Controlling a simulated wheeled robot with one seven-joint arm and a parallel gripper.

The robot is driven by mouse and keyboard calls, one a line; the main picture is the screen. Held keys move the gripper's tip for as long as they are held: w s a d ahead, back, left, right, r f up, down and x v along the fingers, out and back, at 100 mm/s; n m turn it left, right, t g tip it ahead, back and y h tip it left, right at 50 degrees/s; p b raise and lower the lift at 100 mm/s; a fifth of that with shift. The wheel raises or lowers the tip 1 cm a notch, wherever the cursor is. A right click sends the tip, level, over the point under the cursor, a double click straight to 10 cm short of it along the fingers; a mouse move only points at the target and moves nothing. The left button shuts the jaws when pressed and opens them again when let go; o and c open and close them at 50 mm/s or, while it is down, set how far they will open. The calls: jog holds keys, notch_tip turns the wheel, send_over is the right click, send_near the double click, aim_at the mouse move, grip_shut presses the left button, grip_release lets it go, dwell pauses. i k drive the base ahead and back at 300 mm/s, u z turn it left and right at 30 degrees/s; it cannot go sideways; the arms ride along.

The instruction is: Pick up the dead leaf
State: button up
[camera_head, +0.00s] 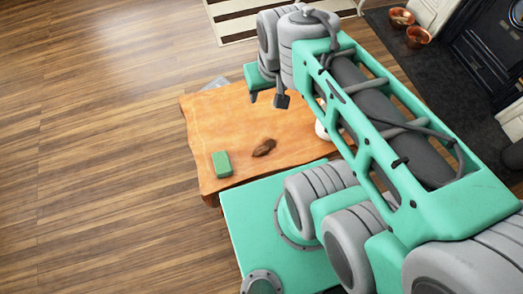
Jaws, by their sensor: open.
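The dead leaf (264,148) is brown and curled and lies on the wooden table (215,115), near its middle. My gripper (267,98) is above the table, toward its back edge, higher in the picture than the leaf and apart from it. It is open, with nothing seen between its dark fingertips. My arm covers the right part of the table.
A green block (222,164) lies on the table, left of the leaf. A white object (321,130) is partly hidden behind my arm. Two terracotta pots (417,37) stand on the dark hearth at the upper right. The wooden floor (90,150) at left is clear.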

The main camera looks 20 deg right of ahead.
aim_at(260, 150)
jog(key=u, duration=1.75)
jog(key=k, duration=0.75)
jog(key=u, duration=1.45)
